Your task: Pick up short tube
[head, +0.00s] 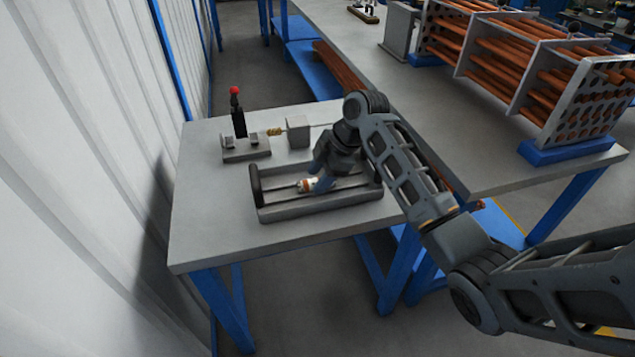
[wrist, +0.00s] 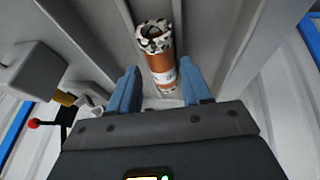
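The short tube (head: 308,184) is orange-brown with white, dark-speckled ends. It lies in a grey cradle (head: 325,205) with rails on the near table. In the wrist view the tube (wrist: 160,62) runs away between the two blue fingers of my gripper (wrist: 160,72). The fingers are spread, one on each side of the tube, with a visible gap to each. In the head view my gripper (head: 322,182) points down at the cradle, right at the tube, and hides part of it. Whether the fingertips reach down past the tube's top I cannot tell.
A fixture with a red-knobbed lever (head: 236,92) and a grey block (head: 298,131) stand behind the cradle. A large rack of copper tubes (head: 545,70) is on the bench at right. The table's front left is clear. A ribbed wall is at left.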

